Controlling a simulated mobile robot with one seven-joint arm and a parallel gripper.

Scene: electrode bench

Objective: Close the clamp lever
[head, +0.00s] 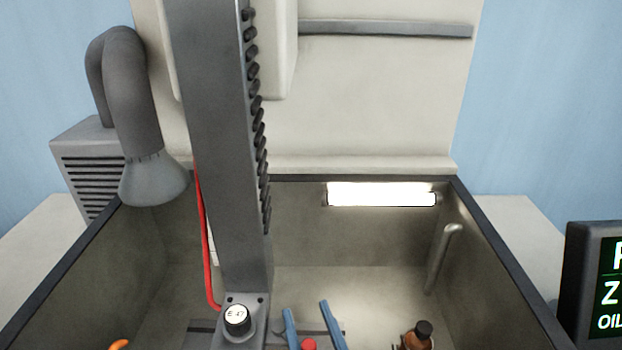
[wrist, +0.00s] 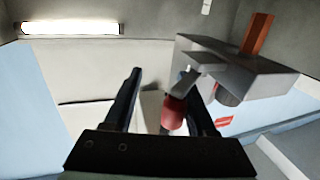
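The lever's red grip (wrist: 173,113) shows between my gripper's two dark fingers in the wrist view, nearer the right finger. A grey link runs from it up to the grey clamp body (wrist: 262,75), which holds a copper-coloured bar (wrist: 257,33). My gripper (wrist: 163,74) is open, with a clear gap on the left of the grip; I cannot tell whether the right finger touches it. In the head view my blue fingers (head: 304,309) stand apart at the bottom edge, with the red grip (head: 309,345) between them. The lever's full angle is hidden.
A brown bottle (head: 418,338) stands at right. Dark-rimmed walls (head: 500,260) enclose the area; a lamp (head: 381,194) lights the back.

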